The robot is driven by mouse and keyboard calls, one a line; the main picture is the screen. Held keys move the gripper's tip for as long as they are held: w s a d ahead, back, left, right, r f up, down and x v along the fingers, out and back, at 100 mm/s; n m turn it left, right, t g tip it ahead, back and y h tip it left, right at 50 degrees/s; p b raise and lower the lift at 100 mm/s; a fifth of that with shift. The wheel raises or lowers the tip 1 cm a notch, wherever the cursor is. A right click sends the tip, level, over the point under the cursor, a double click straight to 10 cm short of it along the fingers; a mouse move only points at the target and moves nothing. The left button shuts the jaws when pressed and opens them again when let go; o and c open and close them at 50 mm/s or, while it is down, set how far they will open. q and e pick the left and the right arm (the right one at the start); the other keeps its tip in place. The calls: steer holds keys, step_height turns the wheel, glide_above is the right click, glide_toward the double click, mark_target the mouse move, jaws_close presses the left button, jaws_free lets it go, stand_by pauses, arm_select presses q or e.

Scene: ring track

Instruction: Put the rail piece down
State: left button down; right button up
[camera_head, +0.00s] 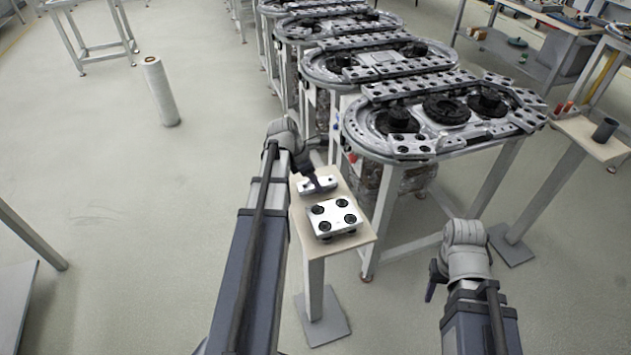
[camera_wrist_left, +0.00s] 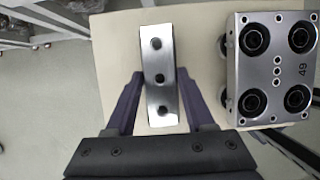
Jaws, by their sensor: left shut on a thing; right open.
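The rail piece (camera_head: 320,184) is a short silver block. In the left wrist view, the rail piece (camera_wrist_left: 159,62) shows three dark holes along its face. My left gripper (camera_head: 315,182) is shut on it, with one finger on each long side (camera_wrist_left: 159,84). The piece is at the far end of a small wooden-topped stand (camera_head: 356,243); I cannot tell whether it touches the top. My right gripper (camera_head: 432,284) is open and empty, low at the right, away from the stand.
A silver carriage (camera_head: 334,216) with four black rollers sits on the stand, close beside the rail piece. An oval ring track (camera_head: 470,149) on a metal table stands behind to the right. A white cylinder (camera_head: 161,92) stands on the open floor at left.

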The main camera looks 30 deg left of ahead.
step_height(320, 180, up, 9)
steer(key=p, duration=0.8)
steer(key=shift+w+d, duration=0.1)
